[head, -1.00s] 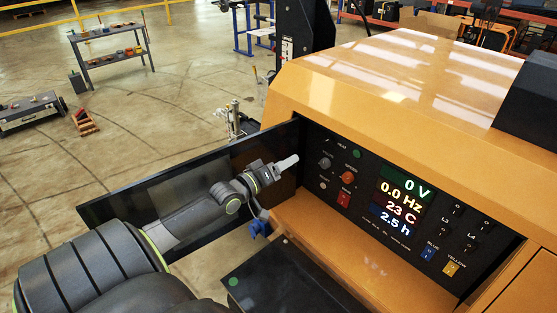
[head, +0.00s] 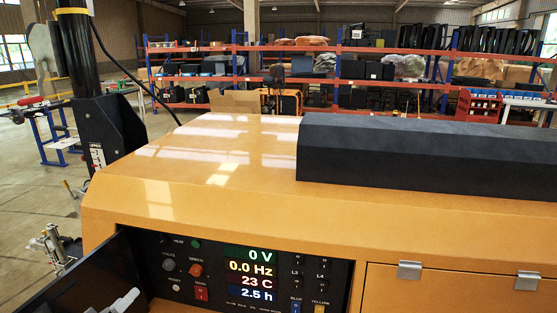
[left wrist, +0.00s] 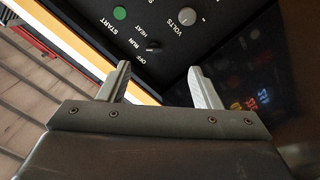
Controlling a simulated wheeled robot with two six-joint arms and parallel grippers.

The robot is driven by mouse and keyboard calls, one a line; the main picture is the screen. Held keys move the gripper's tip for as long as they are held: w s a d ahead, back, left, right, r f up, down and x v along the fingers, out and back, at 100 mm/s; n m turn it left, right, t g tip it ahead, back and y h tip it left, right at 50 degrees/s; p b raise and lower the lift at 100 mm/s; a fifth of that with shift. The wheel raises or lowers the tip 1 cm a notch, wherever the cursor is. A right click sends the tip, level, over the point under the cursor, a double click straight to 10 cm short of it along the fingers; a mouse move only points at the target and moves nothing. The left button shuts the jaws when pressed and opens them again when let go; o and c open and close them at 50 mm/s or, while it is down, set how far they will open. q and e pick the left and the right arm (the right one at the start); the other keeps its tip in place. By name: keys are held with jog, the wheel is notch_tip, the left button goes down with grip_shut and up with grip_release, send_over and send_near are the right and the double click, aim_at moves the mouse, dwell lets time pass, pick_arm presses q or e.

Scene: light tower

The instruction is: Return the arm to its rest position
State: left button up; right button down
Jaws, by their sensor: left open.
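My left gripper (left wrist: 158,82) is open in the left wrist view, with two grey fingers apart and nothing between them. It faces the black control panel (left wrist: 150,35) close up, near the green start button (left wrist: 120,13) and the volts knob (left wrist: 187,18). In the head view, only a pale fingertip of my left gripper (head: 126,300) shows at the bottom left, beside the panel's left edge. The rest of that arm is out of the picture. My right gripper is in neither view.
The yellow machine housing (head: 230,170) fills the middle of the head view, with a dark block (head: 430,155) on top. The open black panel door (head: 85,280) stands left of the control panel. A black mast (head: 80,50) rises behind; shelves (head: 330,75) line the back.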

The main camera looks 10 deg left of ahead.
pick_arm(q)
jog(key=s+d+f+m+g, duration=0.5)
jog(key=s+d+f+g, duration=0.2)
jog(key=s+d+f, duration=0.4)
jog(key=s+d+m+g+y, duration=0.2)
jog(key=s+g+y, duration=0.3)
jog(key=s, duration=1.1)
notch_tip(320, 180, down, 29)
jog(key=s+a+g+h+b, duration=0.2)
jog(key=g+b, duration=0.1)
jog(key=b, duration=0.1)
jog(key=s+d+f+b, duration=0.1)
jog(key=s+f+b, duration=0.1)
jog(key=s+f, duration=1.2)
notch_tip(320, 180, down, 4)
jog(key=shift+d+r+g+b, duration=0.15)
jog(key=shift+d+g+b, duration=0.15)
jog(key=shift+g+b, duration=0.1)
